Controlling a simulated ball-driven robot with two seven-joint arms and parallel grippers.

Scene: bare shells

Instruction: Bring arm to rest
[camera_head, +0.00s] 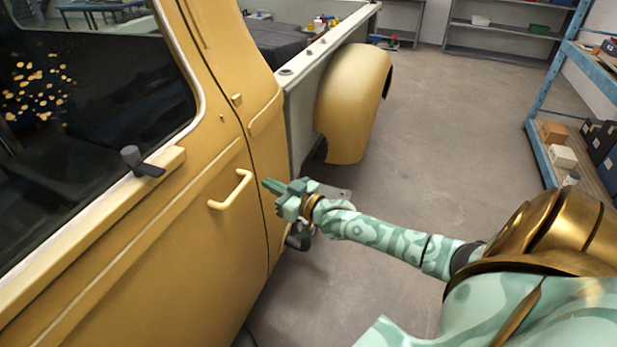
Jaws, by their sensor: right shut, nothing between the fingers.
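My right gripper (272,186), patterned in pale and dark green, is at the end of my right arm (390,240), which reaches in from the right. The gripper is shut and holds nothing. Its tip points left, close to the yellow truck door (180,250), just right of the door handle (231,190). I cannot tell whether the tip touches the truck body. My left gripper is not in view.
The yellow truck fills the left side, with its rear fender (352,103) behind my gripper. A blue shelf (540,110) with boxes stands at the right. Grey floor (450,120) between them is clear. A grey shelf unit (500,34) is at the back.

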